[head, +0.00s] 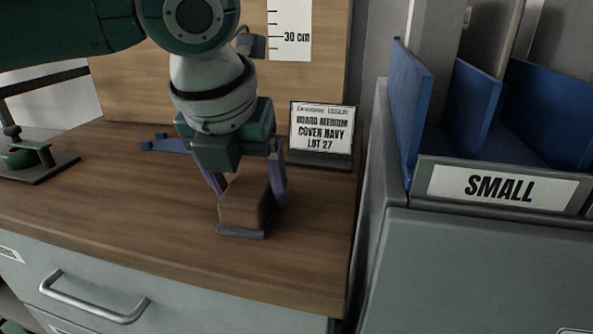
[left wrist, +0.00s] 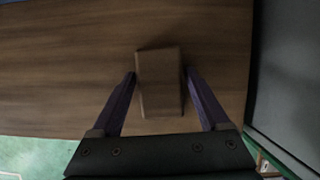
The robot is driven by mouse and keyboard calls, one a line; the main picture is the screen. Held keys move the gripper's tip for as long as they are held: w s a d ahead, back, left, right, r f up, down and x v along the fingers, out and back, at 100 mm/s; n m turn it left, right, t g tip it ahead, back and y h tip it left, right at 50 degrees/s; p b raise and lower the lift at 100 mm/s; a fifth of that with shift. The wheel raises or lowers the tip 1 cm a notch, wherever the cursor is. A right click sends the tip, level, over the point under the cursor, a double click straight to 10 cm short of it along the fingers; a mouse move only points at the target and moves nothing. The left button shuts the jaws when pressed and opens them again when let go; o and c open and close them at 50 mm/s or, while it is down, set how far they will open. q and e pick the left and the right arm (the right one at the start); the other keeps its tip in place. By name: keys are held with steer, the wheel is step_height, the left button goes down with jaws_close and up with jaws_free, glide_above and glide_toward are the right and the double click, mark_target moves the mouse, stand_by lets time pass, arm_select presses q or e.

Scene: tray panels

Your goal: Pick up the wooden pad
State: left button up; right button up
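The wooden pad is a brown block (head: 245,203) on a thin blue-grey base (head: 242,232), standing on the wooden worktop near its front edge. The block also shows in the left wrist view (left wrist: 160,82). My left gripper (head: 250,197) reaches down over it, with one purple finger on either side of the block. In the left wrist view the fingertips (left wrist: 160,74) lie close beside the block, with a narrow gap visible; I see no clear grip. The far side of the block is hidden. My right gripper is not in view.
A sign on a stand (head: 321,134) reads "BOARD MEDIUM COVER NAVY LOT 27". A blue flat piece (head: 165,146) lies behind the gripper. A dark green tool (head: 28,157) stands at left. A grey bin (head: 502,187) marked "SMALL" holds blue panels at right. The worktop left of the pad is clear.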

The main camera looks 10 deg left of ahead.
mark_target(249, 184)
arm_select(q)
steer(key=c, duration=1.1)
steer(key=shift+c, duration=0.2)
steer(key=shift+r, duration=0.15)
step_height(249, 184, up, 20)
steer(key=p, duration=0.3)
